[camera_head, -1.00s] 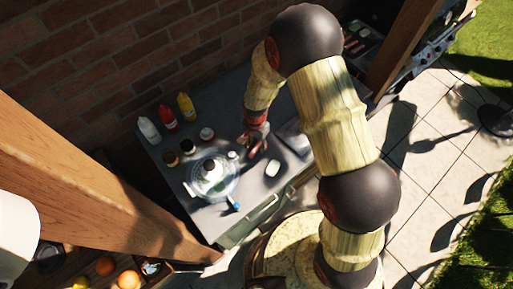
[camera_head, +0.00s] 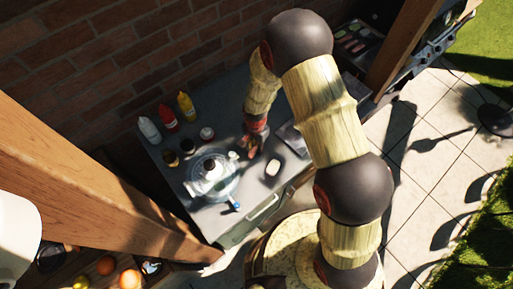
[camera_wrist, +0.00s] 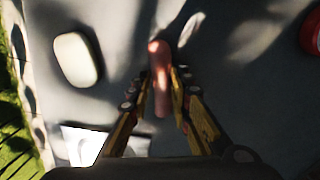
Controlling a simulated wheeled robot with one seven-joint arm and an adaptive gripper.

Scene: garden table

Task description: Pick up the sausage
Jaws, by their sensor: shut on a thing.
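The sausage (camera_wrist: 160,80) is a pinkish-brown stick in the middle of the wrist view, held lengthwise between the two fingers. My gripper (camera_wrist: 162,88) is shut on it, with a finger on each side. The far end of the sausage sticks out past the fingertips. In the head view my gripper (camera_head: 250,146) is over the grey table (camera_head: 222,118), and the sausage is too small to make out clearly there. I cannot tell whether the sausage touches the table.
A white rounded object (camera_head: 272,167) lies close to my gripper. A glass-lidded dish (camera_head: 211,178) stands to its left. White, red (camera_head: 168,117) and yellow (camera_head: 186,106) bottles and small jars stand towards the brick wall. A wooden post (camera_head: 95,170) rises at the left.

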